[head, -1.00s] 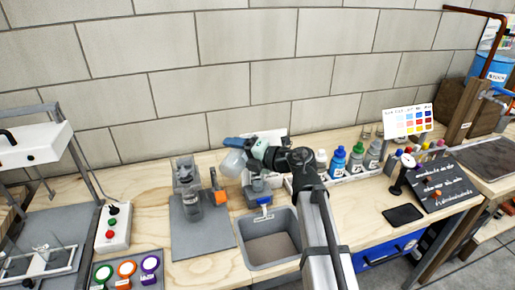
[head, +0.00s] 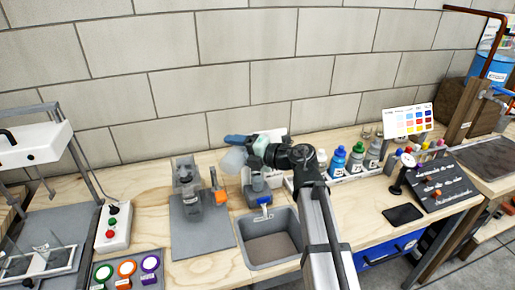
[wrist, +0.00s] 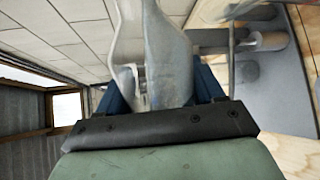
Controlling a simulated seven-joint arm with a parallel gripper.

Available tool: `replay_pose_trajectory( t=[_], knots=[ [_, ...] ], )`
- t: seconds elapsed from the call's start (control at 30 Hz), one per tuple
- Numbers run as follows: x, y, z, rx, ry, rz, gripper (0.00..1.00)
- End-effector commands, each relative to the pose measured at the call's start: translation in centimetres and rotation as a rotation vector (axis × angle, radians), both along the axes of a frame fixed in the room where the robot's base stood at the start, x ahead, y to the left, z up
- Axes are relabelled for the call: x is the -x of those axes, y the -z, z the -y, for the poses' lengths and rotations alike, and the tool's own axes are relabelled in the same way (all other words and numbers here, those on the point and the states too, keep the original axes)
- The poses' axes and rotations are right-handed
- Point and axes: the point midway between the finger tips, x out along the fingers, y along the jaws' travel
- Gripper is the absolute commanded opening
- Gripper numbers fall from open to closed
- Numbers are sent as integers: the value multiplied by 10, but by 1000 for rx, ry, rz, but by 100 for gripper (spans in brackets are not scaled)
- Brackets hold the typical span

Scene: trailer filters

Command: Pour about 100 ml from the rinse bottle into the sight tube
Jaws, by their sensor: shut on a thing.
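My gripper (head: 243,141) is shut on the translucent whitish rinse bottle (head: 232,160), with blue fingers around it. The bottle is held in the air, tilted, over the bench near the wall. In the wrist view the bottle (wrist: 158,55) stands between the fingers (wrist: 160,95); its mouth and liquid level cannot be made out. A clear upright cylinder that looks like the sight tube (head: 193,202) stands on the grey mat, below and left of the bottle. Its level is too small to read. The bottle and the cylinder are apart.
The grey mat (head: 202,238) also bears an orange-tipped post (head: 217,186). A grey basin (head: 268,257) is right of it. Several capped bottles (head: 357,157) stand in a rack further right. A white switch box (head: 115,228) is left. The tiled wall is close behind.

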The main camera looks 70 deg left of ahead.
Motion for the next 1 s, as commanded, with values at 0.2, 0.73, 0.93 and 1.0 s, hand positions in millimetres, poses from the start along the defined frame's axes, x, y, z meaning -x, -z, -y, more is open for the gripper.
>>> replay_pose_trajectory(
  t=[0.2, 0.73, 0.93, 1.0],
  knots=[
    [0, -1, -1, 9, 0, -10, 22],
    [0, -4, 0, 27, 1, -29, 22],
    [-1, -4, -1, 33, 0, -35, 22],
    [-1, -5, -1, 35, 0, -37, 22]
  ],
)
